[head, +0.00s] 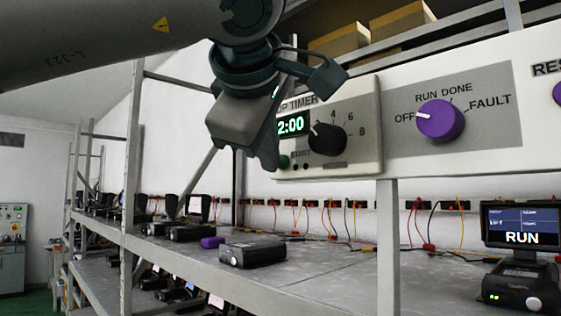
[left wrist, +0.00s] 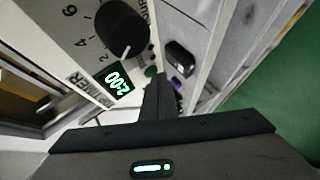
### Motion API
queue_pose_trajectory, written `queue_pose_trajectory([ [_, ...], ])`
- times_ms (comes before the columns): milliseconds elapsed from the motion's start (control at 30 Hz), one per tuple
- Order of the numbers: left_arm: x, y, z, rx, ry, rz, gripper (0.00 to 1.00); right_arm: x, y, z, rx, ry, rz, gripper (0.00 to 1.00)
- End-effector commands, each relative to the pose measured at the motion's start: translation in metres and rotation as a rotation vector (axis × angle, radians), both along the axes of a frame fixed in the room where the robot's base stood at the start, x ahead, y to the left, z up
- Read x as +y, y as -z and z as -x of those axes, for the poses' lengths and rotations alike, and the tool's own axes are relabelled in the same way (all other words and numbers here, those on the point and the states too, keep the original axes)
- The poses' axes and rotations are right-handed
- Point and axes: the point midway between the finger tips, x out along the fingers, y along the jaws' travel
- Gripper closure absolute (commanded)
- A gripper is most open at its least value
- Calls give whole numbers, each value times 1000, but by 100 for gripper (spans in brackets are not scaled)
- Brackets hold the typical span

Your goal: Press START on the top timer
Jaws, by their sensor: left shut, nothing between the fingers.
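The top timer (head: 357,110) is a pale box with a green 2:00 display (head: 291,125), a black dial (head: 327,139) and a small green button (head: 284,162) below the display. My left gripper (head: 266,160) is shut and empty at the timer's left edge, covering part of its label. In the left wrist view, the shut fingers (left wrist: 159,88) point toward the timer's lower edge. The green button (left wrist: 151,71) shows just beyond the tips, beside the display (left wrist: 117,84) and dial (left wrist: 121,30). I cannot tell whether the tips touch the button. My right gripper is out of view.
Right of the timer is a grey panel with a purple selector knob (head: 440,121). Below, a rack shelf (head: 330,272) holds a black device (head: 252,251), a purple block (head: 212,242) and a RUN monitor (head: 522,225). A rack post (head: 387,240) stands beneath the timer.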

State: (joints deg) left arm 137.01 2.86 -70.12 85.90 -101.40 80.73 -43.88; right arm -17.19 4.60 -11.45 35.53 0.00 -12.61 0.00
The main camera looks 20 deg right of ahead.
Motion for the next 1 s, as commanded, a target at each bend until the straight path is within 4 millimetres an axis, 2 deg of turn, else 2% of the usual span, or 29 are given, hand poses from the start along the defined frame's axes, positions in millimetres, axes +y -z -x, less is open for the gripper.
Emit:
queue_pose_trajectory([
  [700, -4, 0, -2, 0, 0, 0, 100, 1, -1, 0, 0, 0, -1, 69],
  [1000, 5, 1, 1, -1, 0, 1, 100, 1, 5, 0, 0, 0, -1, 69],
])
